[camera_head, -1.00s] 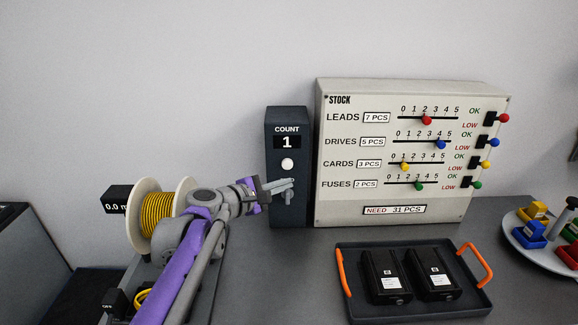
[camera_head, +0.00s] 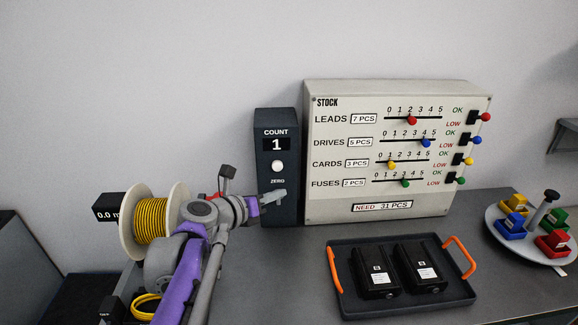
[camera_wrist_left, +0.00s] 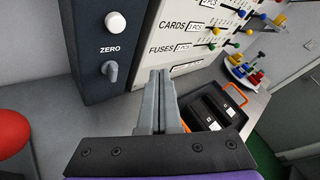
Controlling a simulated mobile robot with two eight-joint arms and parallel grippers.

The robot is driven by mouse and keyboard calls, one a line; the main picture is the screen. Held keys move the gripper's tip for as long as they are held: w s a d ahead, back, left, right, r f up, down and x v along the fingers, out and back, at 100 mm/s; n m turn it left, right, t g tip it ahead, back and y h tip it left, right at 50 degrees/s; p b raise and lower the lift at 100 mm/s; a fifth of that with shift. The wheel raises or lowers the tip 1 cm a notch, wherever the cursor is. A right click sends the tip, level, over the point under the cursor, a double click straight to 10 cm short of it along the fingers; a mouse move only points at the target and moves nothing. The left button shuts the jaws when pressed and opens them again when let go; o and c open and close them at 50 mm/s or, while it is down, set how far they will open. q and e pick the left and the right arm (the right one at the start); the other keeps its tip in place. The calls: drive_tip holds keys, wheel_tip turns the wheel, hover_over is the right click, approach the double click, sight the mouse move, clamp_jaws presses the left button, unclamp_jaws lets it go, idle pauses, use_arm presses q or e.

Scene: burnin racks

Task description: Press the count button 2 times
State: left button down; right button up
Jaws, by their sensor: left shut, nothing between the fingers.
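The dark count box (camera_head: 276,215) stands on the bench against the wall. Its display (camera_head: 276,144) reads 1. The white round count button (camera_head: 277,166) sits below the display; it also shows in the left wrist view (camera_wrist_left: 115,22). Under it is the ZERO label and a grey knob (camera_wrist_left: 111,71), which my gripper hides in the head view. My left gripper (camera_head: 281,194) is shut and empty, in front of the box and below the button, apart from the button. In the left wrist view its fingers (camera_wrist_left: 160,85) point past the box's right side. My right gripper is not in view.
A STOCK panel (camera_head: 440,190) with sliders and coloured levers stands right of the box. A tray (camera_head: 345,305) with two black modules lies in front. A round stand (camera_head: 500,240) with coloured bins is at right. A yellow wire spool (camera_head: 152,221) is at left, beside my arm.

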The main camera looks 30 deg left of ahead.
sight(282, 168)
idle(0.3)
use_arm(q)
drive_tip(key=w+a, duration=0.4)
drive_tip(key=w, duration=0.3)
drive_tip(key=shift+w+a+b, duration=0.25)
drive_tip(key=shift+a+b, duration=0.05)
drive_tip(key=shift+a, duration=0.05)
drive_tip(key=shift+w, duration=0.1)
idle(1.9)
drive_tip(key=shift+w+a, duration=0.2)
drive_tip(key=shift+w, duration=0.1)
drive_tip(key=shift+w+a, duration=0.25)
drive_tip(key=shift+w, duration=0.1)
idle(0.8)
drive_tip(key=shift+s+d, duration=0.5)
drive_tip(key=shift+s, duration=0.25)
